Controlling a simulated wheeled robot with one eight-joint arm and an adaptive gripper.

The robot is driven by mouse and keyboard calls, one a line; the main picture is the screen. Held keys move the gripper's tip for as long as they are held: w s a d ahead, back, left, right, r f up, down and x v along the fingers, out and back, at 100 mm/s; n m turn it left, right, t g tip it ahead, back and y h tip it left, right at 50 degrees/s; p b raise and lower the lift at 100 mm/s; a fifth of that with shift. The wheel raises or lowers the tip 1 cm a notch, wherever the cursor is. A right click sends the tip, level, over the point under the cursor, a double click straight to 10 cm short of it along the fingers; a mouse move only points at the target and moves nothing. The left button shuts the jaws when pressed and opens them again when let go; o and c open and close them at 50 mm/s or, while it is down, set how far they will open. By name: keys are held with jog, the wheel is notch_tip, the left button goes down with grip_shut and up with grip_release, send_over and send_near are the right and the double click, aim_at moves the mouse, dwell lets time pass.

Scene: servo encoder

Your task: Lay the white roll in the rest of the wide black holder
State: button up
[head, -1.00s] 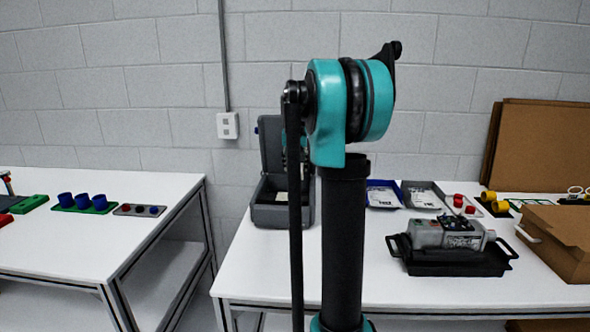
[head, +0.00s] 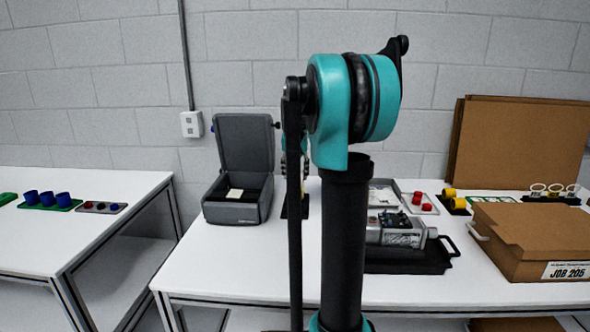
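I cannot make out a white roll for certain. A low black rack (head: 555,198) at the far right back of the table carries several pale rings (head: 538,187); I cannot tell whether it is the wide black holder. My own teal and black arm stands in the middle of the picture and hides part of the table. My gripper cannot be made out; small teal and dark parts show behind the arm.
An open grey case (head: 238,205) stands left of my arm. A black tray (head: 420,258) bears a grey device (head: 393,232). Yellow cylinders (head: 449,194), red parts (head: 427,207) and a cardboard box (head: 530,240) are at the right. A second table (head: 60,240) is left, beyond a gap.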

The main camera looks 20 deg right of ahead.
aim_at(295, 175)
jog(key=shift+f, duration=4.8)
jog(key=o, duration=1.3)
jog(key=shift+r, duration=0.1)
jog(key=v, duration=1.1)
jog(key=shift+r, duration=0.35)
jog(key=shift+s, duration=0.2)
